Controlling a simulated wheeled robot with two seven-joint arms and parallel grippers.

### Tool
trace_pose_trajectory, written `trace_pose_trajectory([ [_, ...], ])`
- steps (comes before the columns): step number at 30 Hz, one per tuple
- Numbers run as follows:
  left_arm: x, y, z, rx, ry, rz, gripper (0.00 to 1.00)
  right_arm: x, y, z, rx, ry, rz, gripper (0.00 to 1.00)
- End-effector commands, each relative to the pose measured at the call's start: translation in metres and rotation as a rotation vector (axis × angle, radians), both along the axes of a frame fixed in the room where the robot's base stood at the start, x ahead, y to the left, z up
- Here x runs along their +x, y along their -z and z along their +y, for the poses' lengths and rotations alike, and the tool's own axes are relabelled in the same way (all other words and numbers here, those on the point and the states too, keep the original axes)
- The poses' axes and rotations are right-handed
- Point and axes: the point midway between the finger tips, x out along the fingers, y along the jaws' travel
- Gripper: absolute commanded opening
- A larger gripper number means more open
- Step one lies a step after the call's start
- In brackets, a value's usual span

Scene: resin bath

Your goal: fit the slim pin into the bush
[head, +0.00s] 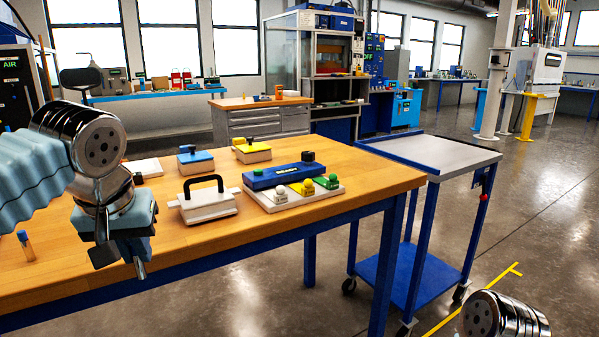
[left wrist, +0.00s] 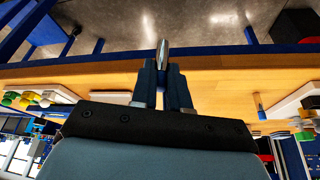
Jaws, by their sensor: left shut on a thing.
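My left gripper (head: 122,258) hangs over the front edge of the wooden table, pointing down. In the left wrist view its dark fingers (left wrist: 163,82) are shut on a slim, shiny metal pin (left wrist: 163,53). The pin points out beyond the fingertips, clear of the table surface. In the head view the silvery pin (head: 140,269) shows small below the gripper. I cannot pick out the bush for certain in either view. My right gripper is not in view; only a silver link of my right arm shows at the lower right.
On the table (head: 330,215) stand a white block with a black handle (head: 208,205), a white board with a blue bar (head: 283,176) and coloured knobs, and small blue-topped (head: 195,157) and yellow-topped (head: 252,146) blocks. A small upright piece (head: 26,246) stands left. A cart (head: 430,155) stands right.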

Motion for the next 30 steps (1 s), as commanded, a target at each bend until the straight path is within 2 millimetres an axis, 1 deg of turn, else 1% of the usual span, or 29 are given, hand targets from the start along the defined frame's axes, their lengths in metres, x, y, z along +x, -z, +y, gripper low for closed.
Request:
trace_pose_trajectory([
  [1, 0.002, 0.023, -0.002, 0.002, 0.011, 0.008, 0.00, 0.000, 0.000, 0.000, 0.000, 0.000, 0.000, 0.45],
  [2, 0.005, 0.037, -0.003, 0.001, 0.018, 0.009, 0.00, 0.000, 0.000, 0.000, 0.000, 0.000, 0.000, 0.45],
  [3, 0.009, 0.062, -0.006, 0.001, 0.033, 0.012, 0.00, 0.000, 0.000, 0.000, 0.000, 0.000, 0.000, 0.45],
  [5, 0.015, 0.103, -0.011, 0.002, 0.057, 0.015, 0.00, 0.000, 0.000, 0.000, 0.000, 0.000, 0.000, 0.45],
  [6, 0.020, 0.130, -0.015, 0.002, 0.075, 0.016, 0.00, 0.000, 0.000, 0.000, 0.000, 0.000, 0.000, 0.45],
  [8, 0.028, 0.170, -0.020, 0.002, 0.098, 0.018, 0.00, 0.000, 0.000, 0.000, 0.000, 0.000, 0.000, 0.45],
  [9, 0.033, 0.196, -0.024, 0.001, 0.115, 0.018, 0.00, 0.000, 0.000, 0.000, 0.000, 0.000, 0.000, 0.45],
  [11, 0.039, 0.230, -0.028, 0.002, 0.137, 0.018, 0.00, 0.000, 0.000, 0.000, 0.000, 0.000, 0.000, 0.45],
  [12, 0.043, 0.251, -0.031, 0.001, 0.150, 0.017, 0.00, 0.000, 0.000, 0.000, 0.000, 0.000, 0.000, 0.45],
  [14, 0.049, 0.279, -0.035, 0.002, 0.169, 0.016, 0.00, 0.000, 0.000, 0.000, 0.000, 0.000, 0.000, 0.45],
  [15, 0.052, 0.297, -0.038, 0.000, 0.180, 0.015, 0.00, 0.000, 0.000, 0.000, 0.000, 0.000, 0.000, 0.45],
  [18, 0.060, 0.334, -0.043, 0.001, 0.204, 0.011, 0.00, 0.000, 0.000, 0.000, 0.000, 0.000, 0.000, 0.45],
  [22, 0.067, 0.375, -0.049, 0.002, 0.231, 0.010, 0.00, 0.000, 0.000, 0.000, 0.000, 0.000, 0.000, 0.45],
  [30, 0.066, 0.374, -0.051, -0.006, 0.232, 0.017, 0.00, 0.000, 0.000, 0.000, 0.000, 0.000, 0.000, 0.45],
])
